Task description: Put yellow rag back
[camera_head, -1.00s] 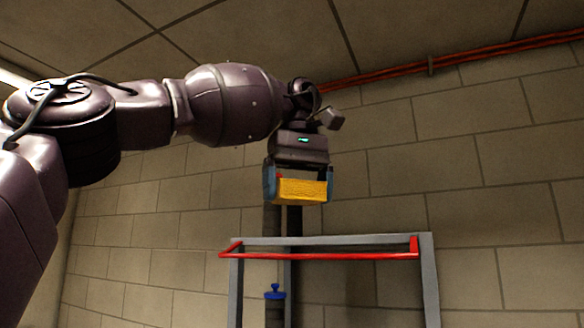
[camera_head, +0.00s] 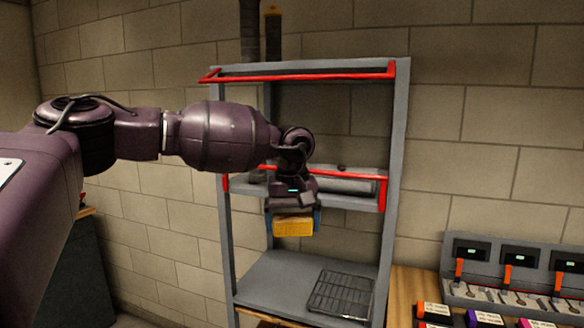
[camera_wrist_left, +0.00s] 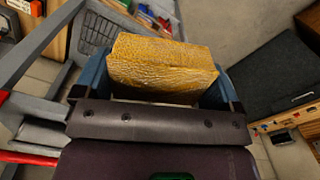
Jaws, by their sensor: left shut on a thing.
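My left gripper (camera_head: 293,222) is shut on the yellow rag (camera_head: 293,227), a folded, textured yellow block held between blue fingers. In the head view it hangs in front of the grey shelf rack (camera_head: 402,150), above the lower shelf and just below the height of the middle shelf. In the left wrist view the rag (camera_wrist_left: 163,68) fills the space between the fingers, with the floor and rack behind it. My right gripper is not in view.
The rack has red rails (camera_head: 300,77) at its upper levels. A dark wire grid (camera_head: 341,294) lies on the lower shelf (camera_head: 275,280), whose left part is bare. At right, a wooden bench (camera_head: 402,290) carries small labelled boxes and a grey unit with orange levers (camera_head: 515,272).

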